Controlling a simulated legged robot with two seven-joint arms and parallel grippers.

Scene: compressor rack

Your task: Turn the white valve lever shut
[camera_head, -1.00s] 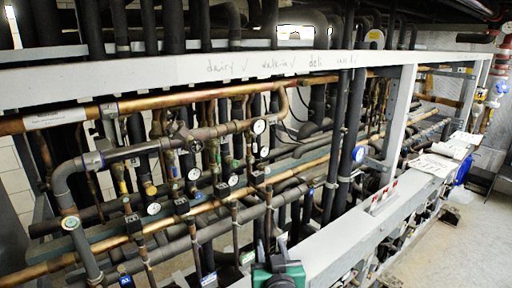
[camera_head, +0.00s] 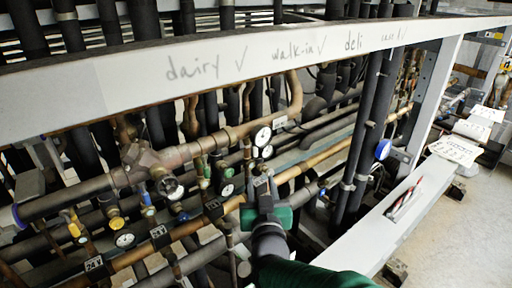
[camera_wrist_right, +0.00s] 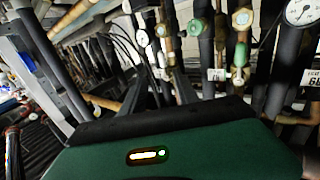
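My right gripper (camera_head: 262,187) reaches into the pipework from below in the camera_head view, in front of a copper pipe. Its two dark fingers look parted, with nothing seen held between them. In the right wrist view its green body fills the bottom and the dark fingers (camera_wrist_right: 168,90) point toward the pipes. I cannot pick out the white valve lever for certain; small white tag-like parts (camera_wrist_right: 141,38) show beyond the fingertips in that view. Whether the gripper touches anything is unclear. My left gripper is out of view.
Round gauges (camera_head: 263,136) and brass valves with green and yellow parts crowd the pipes. A pale beam with handwriting (camera_head: 205,68) runs above, and a grey rail (camera_head: 400,220) crosses the lower right. Papers (camera_head: 455,150) lie on the right.

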